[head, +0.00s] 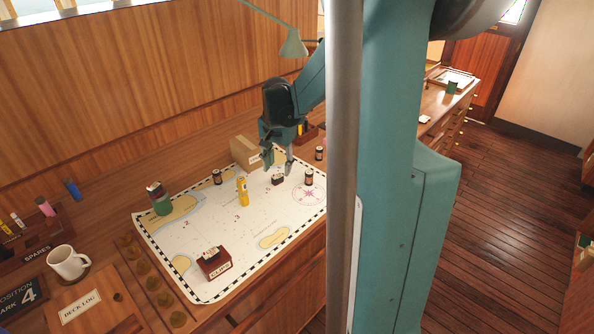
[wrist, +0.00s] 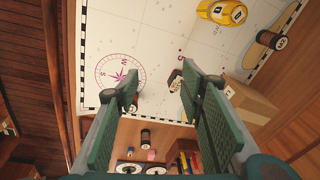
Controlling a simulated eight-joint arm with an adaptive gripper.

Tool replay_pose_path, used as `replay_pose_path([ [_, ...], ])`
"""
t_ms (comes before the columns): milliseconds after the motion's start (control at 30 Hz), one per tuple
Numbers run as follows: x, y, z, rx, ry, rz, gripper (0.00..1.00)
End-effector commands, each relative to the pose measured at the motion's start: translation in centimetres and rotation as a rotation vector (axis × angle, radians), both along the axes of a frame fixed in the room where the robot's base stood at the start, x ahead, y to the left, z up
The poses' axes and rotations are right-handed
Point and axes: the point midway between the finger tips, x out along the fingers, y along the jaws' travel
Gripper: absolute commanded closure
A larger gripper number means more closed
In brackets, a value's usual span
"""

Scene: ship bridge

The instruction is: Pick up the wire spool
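Three small dark-ended cylinders with brown middles and pale labels look like spools; I cannot tell which is the wire spool. One (head: 217,177) stands on the chart left of my gripper and lies at the upper right of the wrist view (wrist: 270,40). Another (head: 309,177) stands near the compass rose; in the wrist view it is partly hidden by the left finger. A third (head: 319,153) is just beyond the chart and shows low in the wrist view (wrist: 145,138). My gripper (head: 278,165) is open and empty above the chart, fingers apart in the wrist view (wrist: 163,88).
A small dark labelled block (head: 278,181) lies below my gripper. A mug (head: 67,263) stands at left.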

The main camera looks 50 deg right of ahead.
Motion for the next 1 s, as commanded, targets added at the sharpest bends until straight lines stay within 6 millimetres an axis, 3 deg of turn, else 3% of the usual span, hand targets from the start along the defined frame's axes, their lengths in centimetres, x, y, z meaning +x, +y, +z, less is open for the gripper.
replay_pose_path([
  [600,-1.0,-12.5,-4.4,0.085,0.088,-0.331,0.61],
  [800,-1.6,-14.6,-5.6,0.1,0.104,-0.391,0.61],
  [1000,-1.8,-15.0,-5.9,0.103,0.109,-0.406,0.61],
])
